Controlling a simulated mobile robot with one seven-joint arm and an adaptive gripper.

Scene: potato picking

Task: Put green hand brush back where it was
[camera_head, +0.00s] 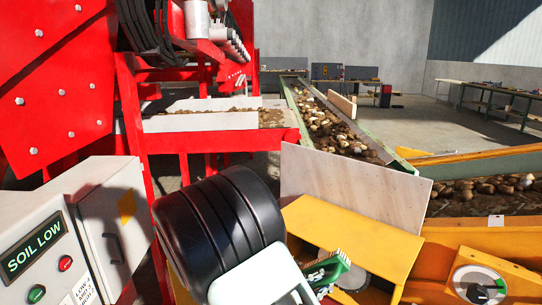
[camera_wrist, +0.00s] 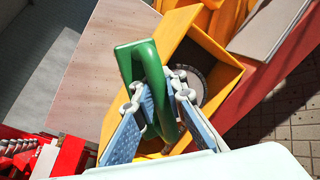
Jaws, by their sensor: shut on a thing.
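The green hand brush (camera_wrist: 140,62) is held between the blue-padded fingers of my gripper (camera_wrist: 157,95) in the wrist view. Its green body runs up past the fingertips, and its bristles cannot be made out. In the head view the brush (camera_head: 334,266) shows as a small green piece beside my gripper (camera_head: 312,282), near the bottom centre. My white wrist covers part of it. The brush is in front of the open yellow box (camera_head: 360,228); I cannot tell whether it touches it.
A round grey part (camera_head: 345,272) sits inside the yellow box. A pale panel (camera_head: 345,187) stands behind the box, and a large black roller (camera_head: 212,222) is at left. A grey control cabinet (camera_head: 95,195) is far left. A potato conveyor (camera_head: 335,130) runs behind.

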